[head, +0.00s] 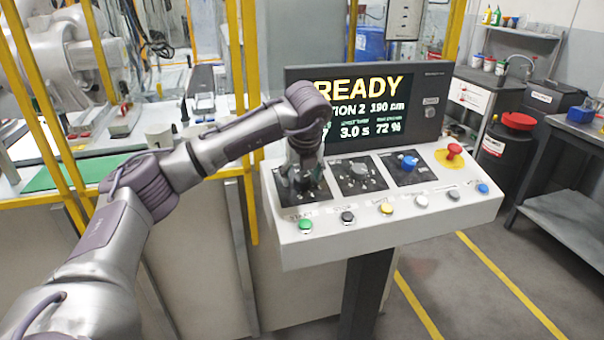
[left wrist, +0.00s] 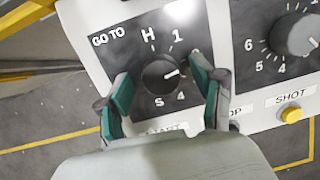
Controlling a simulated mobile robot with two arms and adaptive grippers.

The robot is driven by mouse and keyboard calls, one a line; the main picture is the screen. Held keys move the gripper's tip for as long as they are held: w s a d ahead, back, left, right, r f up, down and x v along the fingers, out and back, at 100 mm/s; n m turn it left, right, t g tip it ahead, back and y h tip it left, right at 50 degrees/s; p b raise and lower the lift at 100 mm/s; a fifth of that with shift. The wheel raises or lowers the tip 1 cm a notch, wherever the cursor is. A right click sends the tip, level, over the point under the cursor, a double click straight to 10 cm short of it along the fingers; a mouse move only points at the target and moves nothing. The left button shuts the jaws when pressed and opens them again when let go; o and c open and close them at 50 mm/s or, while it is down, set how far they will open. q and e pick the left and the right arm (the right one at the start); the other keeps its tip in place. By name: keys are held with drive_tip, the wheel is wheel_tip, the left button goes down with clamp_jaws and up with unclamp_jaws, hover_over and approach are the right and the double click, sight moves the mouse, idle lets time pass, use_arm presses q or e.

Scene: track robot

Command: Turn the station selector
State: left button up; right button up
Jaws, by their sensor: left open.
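The station selector (left wrist: 160,76) is a round dark knob on a black plate marked GO TO, with H, 1, 5 and 4 readable around it. Its white pointer line points right and slightly up, toward a mark hidden by a finger. My left gripper (left wrist: 161,84) is open, its green-padded fingers on either side of the knob with gaps showing. In the head view my left gripper (head: 303,177) is lowered over the console's left plate and hides the knob there. My right gripper is in neither view.
The screen (head: 372,98) reads READY, with station 2 partly covered by my arm. A grey knob (head: 358,172), a blue knob (head: 409,162) and a red button (head: 453,151) sit to the right. A green button (head: 305,225) and several others line the console's front edge.

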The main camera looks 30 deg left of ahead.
use_arm(q)
drive_tip(key=c, duration=1.1)
drive_tip(key=shift+c, duration=0.2)
drive_tip(key=shift+m, duration=0.4)
drive_tip(key=m, duration=0.2)
drive_tip(key=shift+m+h, duration=0.3)
drive_tip(key=shift+m, duration=0.1)
drive_tip(key=m, duration=0.3)
drive_tip(key=shift+r+m+p, duration=0.1)
drive_tip(key=shift+m+p, duration=0.2)
drive_tip(key=shift+m, duration=0.1)
drive_tip(key=m+h+p, duration=0.1)
drive_tip(key=m, duration=0.3)
drive_tip(key=shift+w, duration=0.1)
drive_tip(key=shift+m+g+p, duration=0.3)
drive_tip(key=shift+m+p, duration=0.55)
drive_tip(key=shift+m, duration=1.35)
